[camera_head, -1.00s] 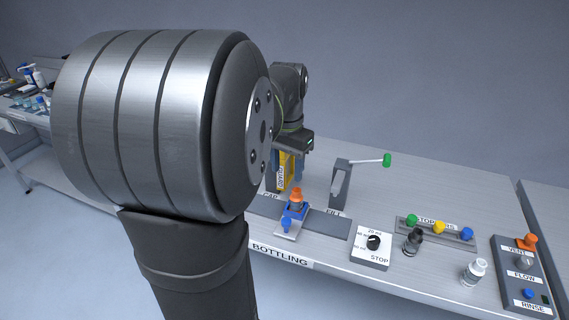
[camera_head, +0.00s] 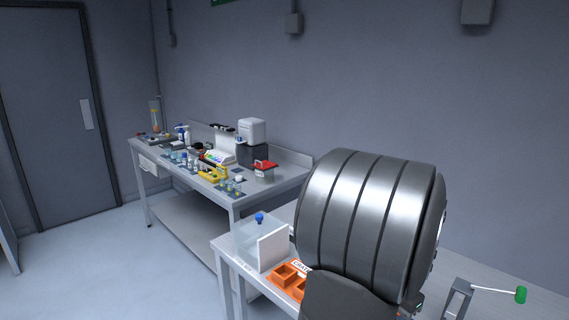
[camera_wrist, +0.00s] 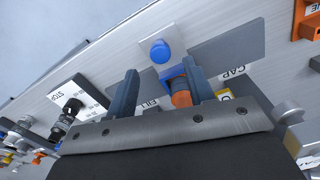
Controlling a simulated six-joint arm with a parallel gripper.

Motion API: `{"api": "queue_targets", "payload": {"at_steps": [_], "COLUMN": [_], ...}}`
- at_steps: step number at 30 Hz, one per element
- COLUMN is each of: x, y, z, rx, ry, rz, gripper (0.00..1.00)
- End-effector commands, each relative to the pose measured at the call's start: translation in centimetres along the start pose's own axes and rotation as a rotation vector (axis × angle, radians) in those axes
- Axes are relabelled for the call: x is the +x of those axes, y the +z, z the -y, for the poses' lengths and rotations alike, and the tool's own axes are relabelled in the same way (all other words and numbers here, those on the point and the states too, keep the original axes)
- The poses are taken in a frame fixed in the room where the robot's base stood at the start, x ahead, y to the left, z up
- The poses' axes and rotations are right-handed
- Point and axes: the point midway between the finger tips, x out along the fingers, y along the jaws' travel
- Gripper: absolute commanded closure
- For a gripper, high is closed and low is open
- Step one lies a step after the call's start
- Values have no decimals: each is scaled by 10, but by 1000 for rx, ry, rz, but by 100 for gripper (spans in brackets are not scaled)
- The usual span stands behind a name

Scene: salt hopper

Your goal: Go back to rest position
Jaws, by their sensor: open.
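My gripper (camera_wrist: 160,87) shows in the wrist view with its two dark blue-grey fingers apart and nothing gripped. It is over the bottling bench (camera_wrist: 120,45). An orange-topped piece (camera_wrist: 181,97) in a blue holder shows between the fingers, close to the right one; I cannot tell the gap in depth. A blue knob (camera_wrist: 160,50) on a pale plate lies just beyond the fingertips. In the head view my large arm joint covers the lower middle, and the gripper is hidden.
In the wrist view, a STOP dial (camera_wrist: 72,107) and dark bottle (camera_wrist: 66,115) are at left. In the head view, a lever with green knob (camera_head: 520,294) stands at lower right, orange trays (camera_head: 286,274) by a clear-sided box (camera_head: 272,250), and a crowded lab bench (camera_head: 232,196) behind.

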Motion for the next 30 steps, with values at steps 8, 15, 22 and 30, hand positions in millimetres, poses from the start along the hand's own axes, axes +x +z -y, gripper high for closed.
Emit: {"api": "queue_targets", "payload": {"at_steps": [8, 15, 22, 30], "x": [39, 47, 46, 46], "y": [0, 0, 0, 0], "z": [0, 0, 0, 0], "rx": [0, 0, 0, 0], "ry": [1, 0, 0, 0], "rz": [2, 0, 0, 0], "gripper": [52, 52, 52, 52]}}
